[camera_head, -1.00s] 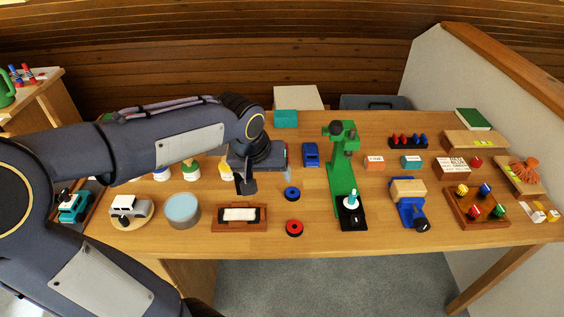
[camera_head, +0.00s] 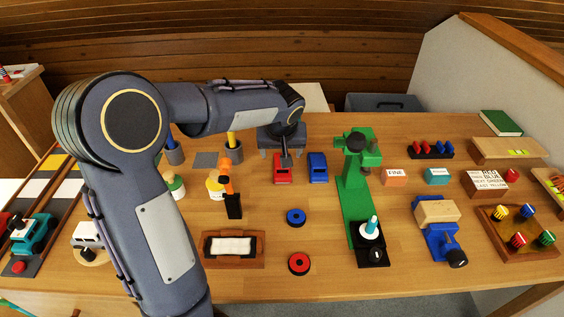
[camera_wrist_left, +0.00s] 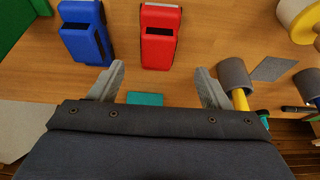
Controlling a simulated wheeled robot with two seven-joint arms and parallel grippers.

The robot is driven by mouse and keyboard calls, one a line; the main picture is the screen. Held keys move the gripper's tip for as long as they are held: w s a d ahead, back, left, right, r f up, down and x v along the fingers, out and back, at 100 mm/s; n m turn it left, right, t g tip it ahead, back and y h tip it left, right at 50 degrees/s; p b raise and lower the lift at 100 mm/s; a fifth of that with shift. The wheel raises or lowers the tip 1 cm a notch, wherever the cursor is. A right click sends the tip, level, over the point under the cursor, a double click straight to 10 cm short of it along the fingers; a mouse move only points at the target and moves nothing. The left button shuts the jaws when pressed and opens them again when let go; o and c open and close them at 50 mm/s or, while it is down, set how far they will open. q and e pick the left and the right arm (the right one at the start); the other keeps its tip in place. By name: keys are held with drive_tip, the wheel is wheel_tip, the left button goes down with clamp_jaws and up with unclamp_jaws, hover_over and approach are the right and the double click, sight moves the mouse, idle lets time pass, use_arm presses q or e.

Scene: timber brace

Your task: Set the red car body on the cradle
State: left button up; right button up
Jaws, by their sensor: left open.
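The red car body (camera_head: 284,174) rests on the table beside a blue car body (camera_head: 318,170). In the left wrist view the red car body (camera_wrist_left: 159,40) lies just beyond my fingertips, with the blue one (camera_wrist_left: 88,32) to its left. My left gripper (camera_wrist_left: 158,75) is open and empty, its fingers apart and roughly lined up with the red car body. In the head view my left gripper (camera_head: 286,158) is at the red car body's far end and partly covers it. A wooden cradle (camera_head: 233,261) with a white pad sits near the table's front. My right gripper is not in view.
A blue ring (camera_head: 296,216) and a red ring (camera_head: 299,264) lie right of the cradle. A green press (camera_head: 354,200) stands right of the blue car body. An orange-handled brush (camera_head: 228,180) and pots are to the left. Table between the red car body and the rings is clear.

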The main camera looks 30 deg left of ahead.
use_arm(q)
drive_tip(key=shift+w+a+f, duration=0.1)
drive_tip(key=shift+f, duration=0.45)
drive_tip(key=x, duration=0.5)
drive_tip(key=shift+w+f, duration=0.15)
drive_tip(key=shift+w, duration=0.25)
drive_tip(key=c, duration=1.1)
